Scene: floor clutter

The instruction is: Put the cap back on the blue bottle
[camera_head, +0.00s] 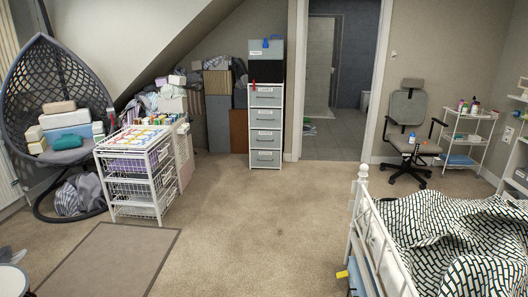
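A small blue object that looks like a bottle (412,138) stands on the seat of the grey office chair (408,108) at the back right. A tiny orange spot lies on the seat just right of it; it is too small to tell whether it is a cap. Another small blue item (266,43) sits on the grey box on top of the drawer tower; its kind is unclear. Neither of my grippers is in view.
Open carpet (260,220) fills the middle. A white-framed bed (365,235) blocks the lower right. A white shelf cart (467,138) with bottles stands right of the chair. A wire basket cart (138,175) and hanging chair (55,90) stand left; a drawer tower (265,125) stands by the doorway.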

